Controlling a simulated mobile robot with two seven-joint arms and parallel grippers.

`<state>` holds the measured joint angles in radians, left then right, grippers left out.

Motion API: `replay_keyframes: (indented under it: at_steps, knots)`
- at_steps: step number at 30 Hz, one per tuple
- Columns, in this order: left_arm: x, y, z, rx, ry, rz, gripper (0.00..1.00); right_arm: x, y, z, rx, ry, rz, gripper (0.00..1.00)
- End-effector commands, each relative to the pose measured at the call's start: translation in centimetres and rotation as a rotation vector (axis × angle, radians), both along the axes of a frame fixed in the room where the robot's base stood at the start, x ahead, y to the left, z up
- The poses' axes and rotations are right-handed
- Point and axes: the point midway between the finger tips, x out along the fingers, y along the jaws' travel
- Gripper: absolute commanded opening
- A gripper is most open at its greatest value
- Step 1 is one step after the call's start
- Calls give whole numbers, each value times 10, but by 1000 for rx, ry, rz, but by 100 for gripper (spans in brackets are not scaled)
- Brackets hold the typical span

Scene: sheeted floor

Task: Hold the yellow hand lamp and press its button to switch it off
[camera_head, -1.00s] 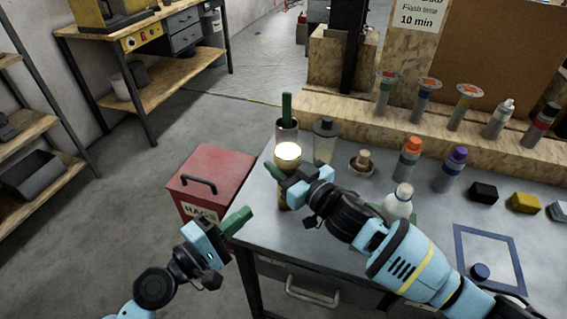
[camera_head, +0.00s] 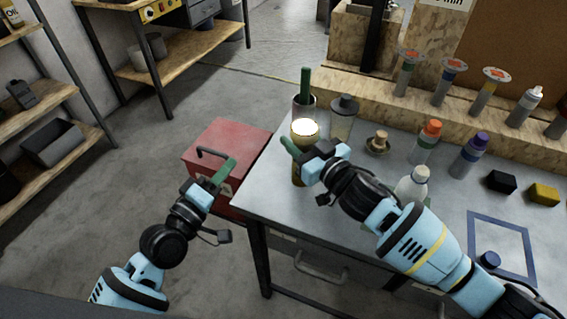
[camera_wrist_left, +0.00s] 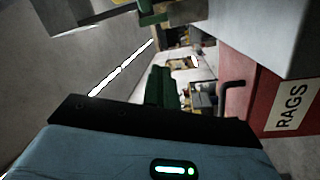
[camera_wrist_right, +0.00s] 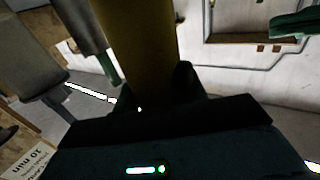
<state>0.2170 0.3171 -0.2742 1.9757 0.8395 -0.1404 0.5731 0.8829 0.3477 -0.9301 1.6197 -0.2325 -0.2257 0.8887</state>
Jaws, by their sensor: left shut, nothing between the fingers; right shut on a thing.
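The yellow hand lamp (camera_head: 297,170) stands upright at the table's left corner, its round top glowing white. My right gripper (camera_head: 296,158) is shut on the lamp's body. In the right wrist view the lamp (camera_wrist_right: 140,45) is a dark yellow column between the fingers. My left gripper (camera_head: 226,172) is shut and empty, left of the table and in front of the red rags box. The left wrist view shows its green finger (camera_wrist_left: 162,88) near the box.
The red rags box (camera_head: 232,148) stands left of the table (camera_head: 280,205). Behind the lamp are a cup with a green handle (camera_head: 306,85) and a grey-lidded jar (camera_head: 343,115). A white bottle (camera_head: 411,188) and coloured-cap bottles stand to the right. Floor at left is clear.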

Motion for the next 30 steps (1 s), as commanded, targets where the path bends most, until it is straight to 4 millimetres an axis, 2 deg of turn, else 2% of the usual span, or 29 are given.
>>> replay_keyframes:
  at_steps: [6, 13, 22, 26, 30]
  knots:
    - [10, 28, 25, 305, -271, 148, 0, 0, 0, -2, -1, 3, 0, 15]
    - [8, 40, 55, 624, -578, 253, 0, 0, 0, -2, -1, 2, 0, 15]
    - [-10, 27, 78, 1034, -1001, 300, 0, 0, 0, -2, -1, 3, 0, 15]
    - [-20, 16, 78, 1207, -1187, 282, 0, 0, 0, -2, -1, 3, 0, 15]
    - [-30, 4, 69, 1386, -1389, 236, 0, 0, 0, -2, -1, 3, 0, 15]
